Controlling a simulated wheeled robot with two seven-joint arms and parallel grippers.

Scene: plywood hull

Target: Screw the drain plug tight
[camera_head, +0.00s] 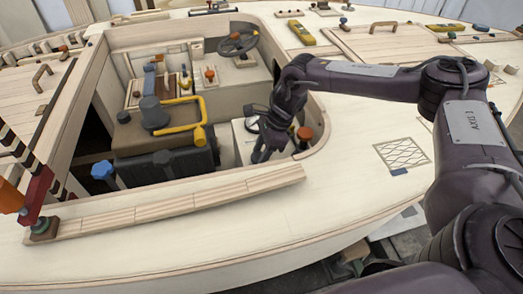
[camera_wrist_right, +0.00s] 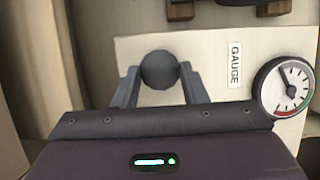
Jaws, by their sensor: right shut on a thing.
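My right gripper (camera_head: 268,150) reaches down into the hull's open well, beside the white round gauge (camera_head: 252,124). In the right wrist view its two grey fingers (camera_wrist_right: 160,88) are closed on either side of a dark grey round knob (camera_wrist_right: 160,70). The knob stands in front of a pale panel marked GAUGE. Only its rounded top shows; its lower part is hidden behind the gripper body. I cannot tell for certain that this knob is the drain plug, or how far it is screwed in. My left gripper is not in view.
The gauge dial (camera_wrist_right: 289,86) is close to the right of the fingers. An orange-topped knob (camera_head: 304,133) stands beside the gripper. A dark block with a yellow handle (camera_head: 183,128) is to its left.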

